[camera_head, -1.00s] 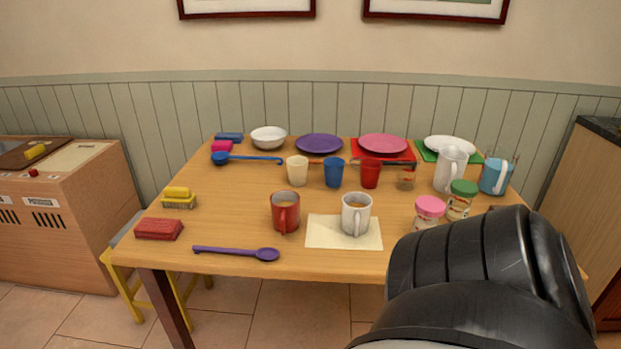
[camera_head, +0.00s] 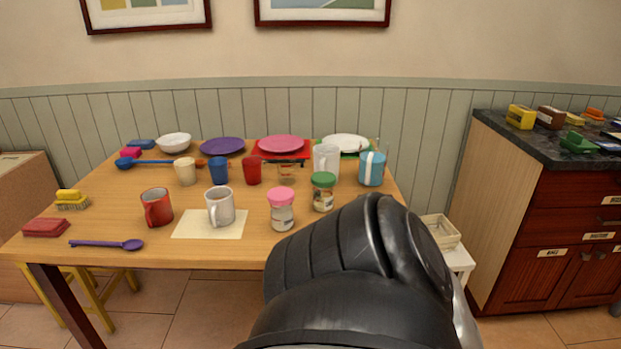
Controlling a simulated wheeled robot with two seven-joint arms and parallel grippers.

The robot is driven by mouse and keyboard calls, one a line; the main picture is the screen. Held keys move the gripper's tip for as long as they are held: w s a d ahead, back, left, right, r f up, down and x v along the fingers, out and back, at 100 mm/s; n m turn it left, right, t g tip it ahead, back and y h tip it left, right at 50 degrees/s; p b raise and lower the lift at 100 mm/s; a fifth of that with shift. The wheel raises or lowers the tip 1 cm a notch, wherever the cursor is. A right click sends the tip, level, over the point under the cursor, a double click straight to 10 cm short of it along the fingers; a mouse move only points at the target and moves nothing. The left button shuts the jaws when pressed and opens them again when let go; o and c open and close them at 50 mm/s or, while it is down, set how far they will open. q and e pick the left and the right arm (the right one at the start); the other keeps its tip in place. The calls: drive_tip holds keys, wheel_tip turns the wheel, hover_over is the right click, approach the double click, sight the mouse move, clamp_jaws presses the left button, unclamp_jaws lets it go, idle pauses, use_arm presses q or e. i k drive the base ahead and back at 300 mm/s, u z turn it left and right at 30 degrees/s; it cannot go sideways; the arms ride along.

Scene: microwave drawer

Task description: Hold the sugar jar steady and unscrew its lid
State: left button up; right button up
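Two lidded jars stand upright on the right part of the table. One jar has a pink lid (camera_head: 281,195) and a clear body (camera_head: 282,217) with a label. The other jar has a green lid (camera_head: 324,179) and a labelled body (camera_head: 323,198), a little behind and to the right. I cannot read the labels, so I cannot tell which is the sugar jar. A large black part of my own arm fills the lower middle in front of the table, close below the pink-lidded jar. No gripper fingers show.
The table (camera_head: 190,252) also holds a white mug (camera_head: 221,207) on a cream mat, a red mug (camera_head: 156,207), a purple spoon (camera_head: 107,244), a white pitcher (camera_head: 326,160) and a blue container (camera_head: 371,169). A dark-topped cabinet (camera_head: 545,210) stands at the right.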

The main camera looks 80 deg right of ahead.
sight(282, 216)
drive_tip(key=k, duration=0.55)
drive_tip(key=z, duration=1.05)
